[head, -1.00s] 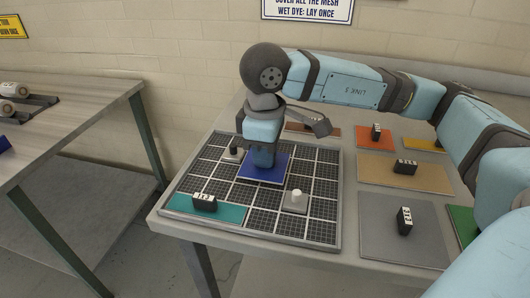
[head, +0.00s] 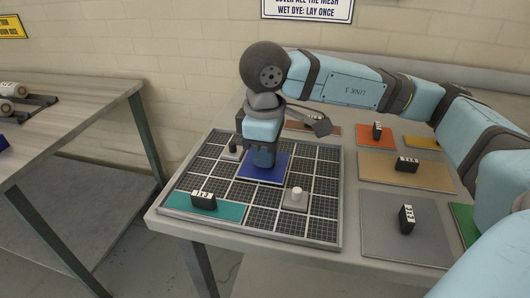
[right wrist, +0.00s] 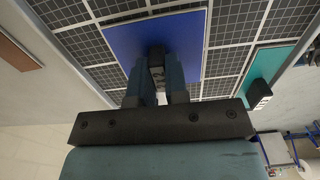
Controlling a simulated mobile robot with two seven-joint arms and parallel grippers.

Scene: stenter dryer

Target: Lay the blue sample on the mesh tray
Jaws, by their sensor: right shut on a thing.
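The blue sample (head: 279,170) is a flat square over the middle of the dark mesh tray (head: 326,168), level with its grid. I cannot tell whether it touches the mesh. My right gripper (head: 263,165) points down over the sample and is shut on its dark raised grip block. In the right wrist view, the fingers (right wrist: 157,78) close on this block, with the blue sheet (right wrist: 188,35) spread behind them and mesh (right wrist: 235,22) around it. The fingers hide most of the block. My left gripper is out of view.
A teal sample (head: 228,211) with a black block lies along the tray's front left. Small pale pieces with a white knob (head: 297,192) and a dark knob (head: 233,145) stand on the mesh. Tan (head: 385,170) and grey (head: 385,238) samples lie right of the tray.

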